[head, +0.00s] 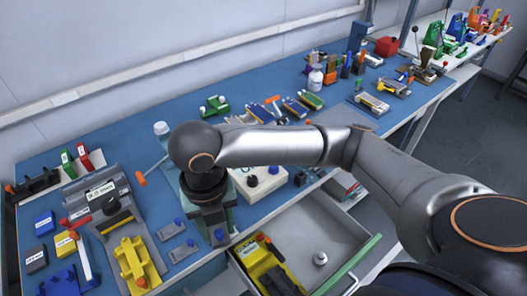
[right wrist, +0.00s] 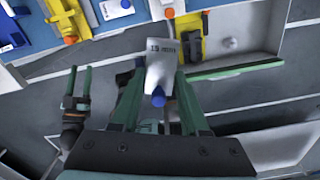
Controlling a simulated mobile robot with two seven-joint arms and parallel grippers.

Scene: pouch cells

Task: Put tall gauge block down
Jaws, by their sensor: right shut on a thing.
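The tall gauge block (right wrist: 160,68) is a pale grey block marked with a number starting 15, with a blue knob, in the right wrist view. My right gripper (right wrist: 161,78) has its green fingers shut on it.
An open drawer (head: 330,225) holds a yellow tool (head: 265,268) and a white knobbed piece (head: 320,259). A yellow fixture (head: 136,264) and a grey labelled fixture (head: 100,195) stand at left on the bench. A white box (head: 262,184) stands right of the gripper.

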